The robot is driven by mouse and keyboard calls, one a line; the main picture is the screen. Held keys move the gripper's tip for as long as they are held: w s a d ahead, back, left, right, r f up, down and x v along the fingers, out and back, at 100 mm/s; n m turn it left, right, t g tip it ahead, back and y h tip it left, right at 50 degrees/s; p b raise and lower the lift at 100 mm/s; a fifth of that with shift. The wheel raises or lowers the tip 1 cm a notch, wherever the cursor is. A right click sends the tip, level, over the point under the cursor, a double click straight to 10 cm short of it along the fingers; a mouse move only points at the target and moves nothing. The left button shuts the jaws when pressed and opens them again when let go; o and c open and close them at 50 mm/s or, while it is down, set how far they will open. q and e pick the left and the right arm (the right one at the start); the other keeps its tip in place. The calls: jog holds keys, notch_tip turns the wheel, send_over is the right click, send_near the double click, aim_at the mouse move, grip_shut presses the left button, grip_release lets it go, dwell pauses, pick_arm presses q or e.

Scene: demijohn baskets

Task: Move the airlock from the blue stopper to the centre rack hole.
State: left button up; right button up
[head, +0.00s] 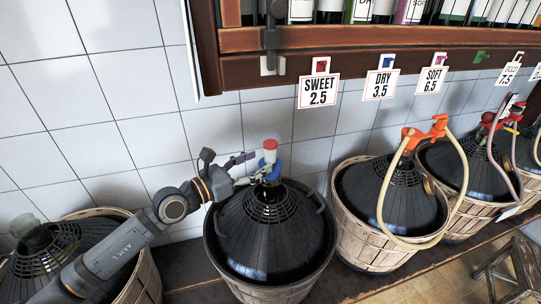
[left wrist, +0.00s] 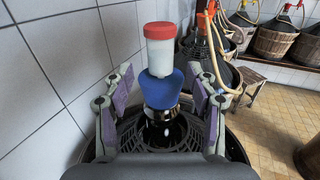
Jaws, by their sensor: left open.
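The airlock, a white cylinder with a red cap (left wrist: 159,48), stands upright in the blue stopper (left wrist: 161,88) on a dark glass neck. In the head view the airlock (head: 270,153) and blue stopper (head: 271,170) top the black-covered demijohn (head: 268,232) in the middle. My left gripper (left wrist: 162,84) is open, with purple-padded fingers on either side of the stopper and visible gaps between. In the head view my left gripper (head: 256,168) reaches in from the left at stopper height. I cannot make out a rack hole. My right gripper is out of view.
A wooden shelf with bottles (head: 380,40) and hanging labels such as SWEET 2.5 (head: 319,91) overhangs at the back. A tiled wall is close behind.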

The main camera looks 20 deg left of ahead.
aim_at(265, 156)
pick_arm(q)
jog(key=shift+w, duration=0.1)
jog(key=shift+w+d+r, duration=0.15)
jog(key=shift+w, duration=0.1)
jog(key=x, duration=0.2)
jog(key=p+x, duration=0.1)
jog(key=shift+w+d+r, duration=0.25)
jog(key=shift+d, duration=0.05)
jog(key=shift+w+d+f, duration=0.1)
jog(key=shift+w+d, duration=0.15)
jog(key=shift+w, duration=0.05)
jog(key=c, duration=1.1)
